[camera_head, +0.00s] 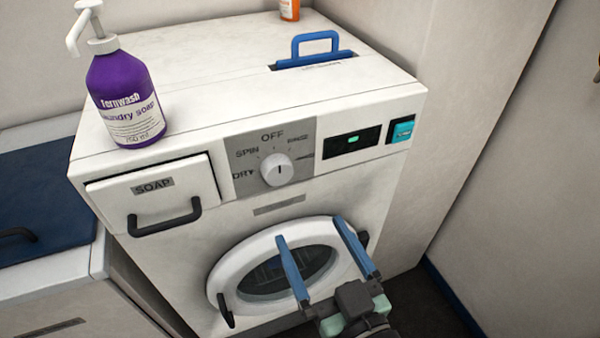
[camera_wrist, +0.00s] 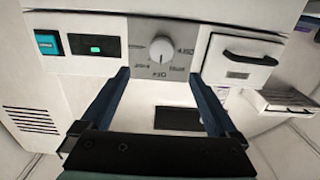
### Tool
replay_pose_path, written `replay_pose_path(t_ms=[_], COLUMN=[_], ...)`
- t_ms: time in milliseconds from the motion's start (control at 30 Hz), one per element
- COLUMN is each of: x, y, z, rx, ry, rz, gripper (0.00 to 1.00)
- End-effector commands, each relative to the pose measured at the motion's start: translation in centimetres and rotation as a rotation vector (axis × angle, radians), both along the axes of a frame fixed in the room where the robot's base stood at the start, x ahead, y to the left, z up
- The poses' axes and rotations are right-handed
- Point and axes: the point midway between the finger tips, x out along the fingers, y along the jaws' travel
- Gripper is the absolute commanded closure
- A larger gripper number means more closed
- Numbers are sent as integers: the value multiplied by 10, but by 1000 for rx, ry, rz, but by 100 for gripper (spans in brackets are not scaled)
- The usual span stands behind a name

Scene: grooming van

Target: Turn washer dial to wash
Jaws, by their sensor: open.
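The washer (camera_head: 235,65) is a white front-loader. Its round white dial (camera_head: 278,170) sits on a grey panel, with its dark mark pointing up towards OFF. SPIN and DRY are at the left and RINSE at the upper right; the label at the far right is too small to read. My gripper (camera_head: 309,230) is open and empty, below and right of the dial, in front of the round door (camera_head: 228,262). In the wrist view the dial (camera_wrist: 161,49) shows upside down, beyond and between the tips of my gripper (camera_wrist: 161,80), apart from both fingers.
A closed soap drawer (camera_head: 110,202) with a dark handle sits left of the dial. A purple soap bottle (camera_head: 118,85) stands on top, near the front left edge. A display (camera_head: 350,143) and a teal button (camera_head: 403,130) are right of the dial. A wall stands at the right.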

Motion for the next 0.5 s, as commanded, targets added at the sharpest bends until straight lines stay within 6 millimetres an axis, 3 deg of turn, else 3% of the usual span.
replay_pose_path(t_ms=[500], x=[93], y=[31], z=[5], rx=[1], ry=[-3], rz=[2], gripper=[5])
